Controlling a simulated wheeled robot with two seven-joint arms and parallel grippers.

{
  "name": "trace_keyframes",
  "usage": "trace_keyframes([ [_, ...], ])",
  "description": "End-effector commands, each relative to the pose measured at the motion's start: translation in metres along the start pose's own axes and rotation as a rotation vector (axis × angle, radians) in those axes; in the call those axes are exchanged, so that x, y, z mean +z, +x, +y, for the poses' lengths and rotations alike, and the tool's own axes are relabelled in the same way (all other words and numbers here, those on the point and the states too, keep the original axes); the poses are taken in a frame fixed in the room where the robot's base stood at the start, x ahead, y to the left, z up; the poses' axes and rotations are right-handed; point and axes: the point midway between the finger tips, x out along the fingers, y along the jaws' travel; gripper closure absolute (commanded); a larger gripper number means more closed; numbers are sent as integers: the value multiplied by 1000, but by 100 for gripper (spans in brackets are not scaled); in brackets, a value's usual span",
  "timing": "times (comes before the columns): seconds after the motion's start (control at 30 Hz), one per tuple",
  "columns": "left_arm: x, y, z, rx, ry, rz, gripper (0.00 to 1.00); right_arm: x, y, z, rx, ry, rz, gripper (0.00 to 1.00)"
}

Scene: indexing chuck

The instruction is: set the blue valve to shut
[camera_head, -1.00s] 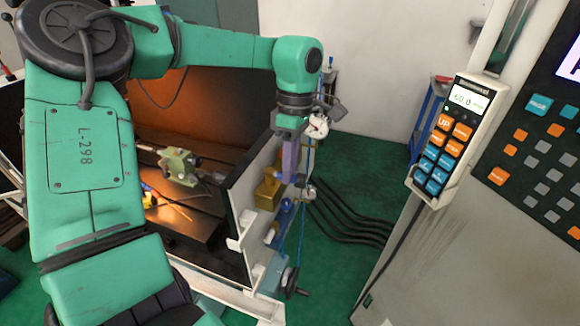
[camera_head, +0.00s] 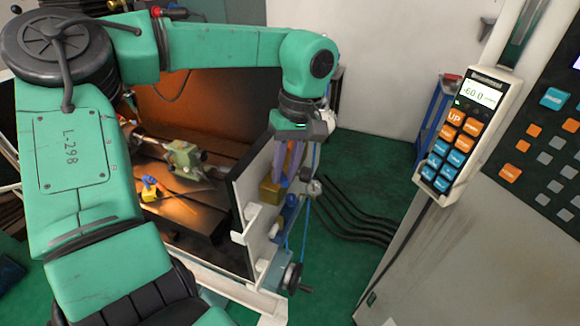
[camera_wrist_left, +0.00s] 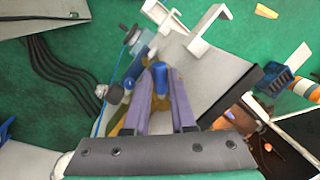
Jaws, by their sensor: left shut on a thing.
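My left gripper (camera_head: 289,162) points down beside the outer side of the machine's white panel. In the left wrist view, its two purple fingers (camera_wrist_left: 163,105) are on either side of the blue valve handle (camera_wrist_left: 160,78) and shut on it. The handle's rounded blue end shows between the fingertips. The valve's lower body is mostly hidden by the fingers, so I cannot read its set position. My right gripper is not in view.
The white panel (camera_head: 262,172) stands close to the left of the gripper. A yellow brass block (camera_head: 269,190) sits beside the fingers. A hand wheel (camera_head: 291,278) is below. Black hoses (camera_head: 350,220) run over the green floor to the right. A control pendant (camera_head: 461,130) hangs at right.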

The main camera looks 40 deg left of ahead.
Motion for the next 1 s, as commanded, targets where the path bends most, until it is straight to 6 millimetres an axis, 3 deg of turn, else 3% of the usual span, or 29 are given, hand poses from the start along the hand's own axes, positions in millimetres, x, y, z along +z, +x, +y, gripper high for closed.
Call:
trace_keyframes([
  [0.5, -2, 4, -20, 0, 448, 89, 100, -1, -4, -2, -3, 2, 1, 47],
  [1.0, -6, 6, -27, 0, 636, 126, 100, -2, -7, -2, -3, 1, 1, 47],
])
